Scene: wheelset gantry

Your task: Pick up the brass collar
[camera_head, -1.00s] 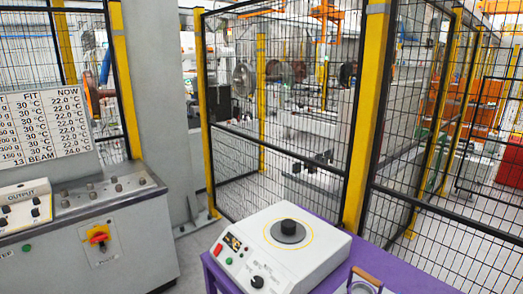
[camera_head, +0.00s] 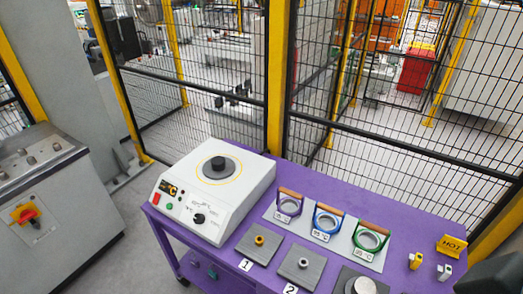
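A small brass-coloured collar (camera_head: 259,240) stands on a dark square plate (camera_head: 248,249) marked 1, at the front of the purple table (camera_head: 182,238). A similar grey collar (camera_head: 303,262) stands on the dark plate marked 2, to its right. Neither of my grippers shows in the head view, and nothing touches the brass collar.
A white heater box (camera_head: 195,223) with a round black knob-like top stands left of the plates. Three handled rings, purple (camera_head: 289,204), blue (camera_head: 326,219) and green (camera_head: 370,238), lie on a pale board behind.

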